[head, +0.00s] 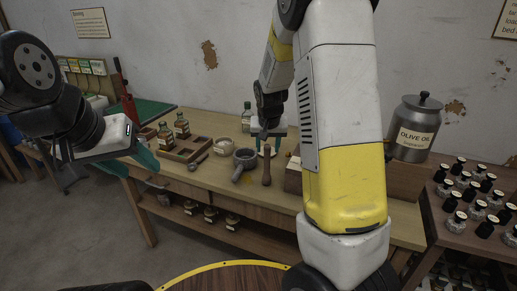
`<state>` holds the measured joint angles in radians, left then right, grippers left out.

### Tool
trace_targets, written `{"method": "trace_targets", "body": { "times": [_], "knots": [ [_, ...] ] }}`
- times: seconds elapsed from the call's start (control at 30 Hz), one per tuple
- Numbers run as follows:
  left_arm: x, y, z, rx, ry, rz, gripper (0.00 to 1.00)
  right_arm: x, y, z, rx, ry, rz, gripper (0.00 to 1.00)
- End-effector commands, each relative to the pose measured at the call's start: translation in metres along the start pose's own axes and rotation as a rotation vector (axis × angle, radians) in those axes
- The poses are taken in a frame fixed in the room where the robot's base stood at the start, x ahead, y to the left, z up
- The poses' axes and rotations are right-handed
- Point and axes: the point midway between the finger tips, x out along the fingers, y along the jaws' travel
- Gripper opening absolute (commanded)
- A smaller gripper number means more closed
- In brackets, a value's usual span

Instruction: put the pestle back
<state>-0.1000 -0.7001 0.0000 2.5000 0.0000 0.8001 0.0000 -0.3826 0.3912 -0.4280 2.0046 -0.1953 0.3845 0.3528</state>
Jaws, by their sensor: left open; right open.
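A dark grey mortar (246,157) stands on the wooden workbench. A brown, rod-shaped piece with a thicker lower end (267,168), which looks like the pestle, is just right of it, apart from it. A grey stub (238,174) shows at the mortar's front; I cannot tell what it is. My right gripper (267,148) is open, fingers down, over the upper end of the brown piece; I cannot tell if they touch. My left gripper (131,164) is open and empty, off the bench's left front edge.
A cream bowl (224,146), a wooden tray (184,150) and brown bottles (181,126) stand left of the mortar. A wooden box is partly hidden behind my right arm. An olive oil canister (413,128) and several small bottles are at right.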

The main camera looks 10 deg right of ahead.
Motion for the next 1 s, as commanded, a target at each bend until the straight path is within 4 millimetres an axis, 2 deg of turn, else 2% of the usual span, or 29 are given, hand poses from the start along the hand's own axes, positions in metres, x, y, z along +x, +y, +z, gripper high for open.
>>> {"method": "trace_targets", "body": {
  "times": [0.23,0.37,0.57,0.7,0.83,1.0],
  "knots": [
    [0.0,0.0,0.0,0.0,0.0,0.0,0.49,-0.029,0.001,0.003,0.006,0.0,-0.018,0.46],
    [0.0,0.0,0.0,0.0,0.0,0.0,0.49,-0.069,0.004,0.018,0.013,0.0,-0.078,0.46],
    [0.0,0.0,0.0,0.0,0.0,0.0,0.49,-0.158,0.01,0.067,-0.018,0.02,-0.199,0.46],
    [0.0,0.0,0.0,0.0,0.0,0.0,0.49,-0.211,0.014,0.111,-0.069,0.053,-0.256,0.46],
    [0.0,0.0,0.0,0.0,0.0,0.0,0.49,-0.245,0.017,0.152,-0.125,0.088,-0.28,0.46],
    [0.0,0.0,0.0,0.0,0.0,0.0,0.49,-0.266,0.02,0.19,-0.177,0.119,-0.282,0.46]
  ]
}}
